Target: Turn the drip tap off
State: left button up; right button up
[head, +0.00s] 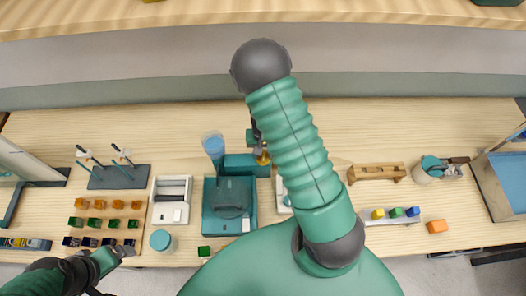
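A small brass piece (263,159), which looks like the drip tap, sits at the right end of a teal block (240,164) near the middle of the table. My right gripper (259,148) is just above and at the brass piece, pointing down. My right arm covers much of it, so I cannot tell whether its fingers are open or touch the brass. The tap's handle position is too small to read. My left gripper (124,250) is low at the left, by the coloured blocks and far from the tap. Its finger opening is unclear.
A blue-topped clear vessel (213,146) stands left of the brass piece, above a teal machine (230,208). A white device (172,200), a rod stand (118,178) and coloured blocks lie left. A wooden rack (377,172) and a cup (432,170) stand right. The back table strip is clear.

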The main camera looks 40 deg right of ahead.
jog(key=shift+c, duration=0.4)
grip_shut()
